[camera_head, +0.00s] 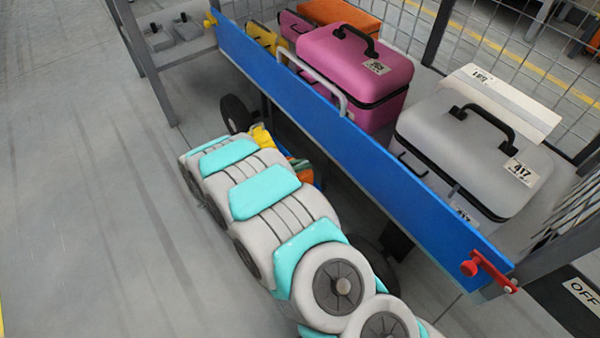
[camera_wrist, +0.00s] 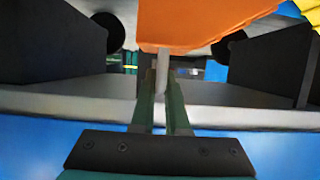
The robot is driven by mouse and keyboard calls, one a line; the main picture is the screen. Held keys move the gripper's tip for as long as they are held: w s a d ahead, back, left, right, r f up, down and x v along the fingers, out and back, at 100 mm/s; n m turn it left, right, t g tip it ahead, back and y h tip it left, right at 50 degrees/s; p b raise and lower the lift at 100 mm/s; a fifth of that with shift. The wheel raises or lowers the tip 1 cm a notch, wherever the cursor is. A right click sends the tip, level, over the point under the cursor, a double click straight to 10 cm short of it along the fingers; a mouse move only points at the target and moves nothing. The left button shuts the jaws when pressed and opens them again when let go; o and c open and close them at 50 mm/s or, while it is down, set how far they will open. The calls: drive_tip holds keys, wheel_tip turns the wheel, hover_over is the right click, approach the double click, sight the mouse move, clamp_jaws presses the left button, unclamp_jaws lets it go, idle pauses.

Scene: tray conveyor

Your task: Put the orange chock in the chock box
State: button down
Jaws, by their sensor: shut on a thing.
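In the wrist view, the orange chock (camera_wrist: 195,28) is at the top centre, close to the camera. A grey stem below it sits between the two fingertips of my gripper (camera_wrist: 163,88), which is shut on it. Part of the chock runs out of the picture. In the head view my arm hides the gripper; a small orange patch (camera_head: 299,166) shows beside the arm under the cart's blue side board. I cannot tell which thing is the chock box.
A blue side board (camera_head: 330,140) borders a cart carrying a pink case (camera_head: 345,75) and a grey case (camera_head: 460,150). A black wheel (camera_head: 236,114) is below. A yellow thing (camera_wrist: 300,10) and dark blocks (camera_wrist: 265,70) flank the chock. Floor at left is clear.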

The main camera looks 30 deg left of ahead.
sight(300, 174)
drive_tip(key=shift+f, duration=2.45)
drive_tip(key=c, duration=0.9)
unclamp_jaws()
drive_tip(key=shift+f, duration=0.1)
drive_tip(key=shift+s+a+r, duration=0.1)
drive_tip(key=shift+s+r, duration=0.05)
drive_tip(key=shift+r, duration=0.05)
drive_tip(key=v, duration=1.1)
drive_tip(key=shift+s+a+r, duration=0.15)
drive_tip(key=shift+s+r, duration=0.05)
drive_tip(key=shift+s, duration=0.05)
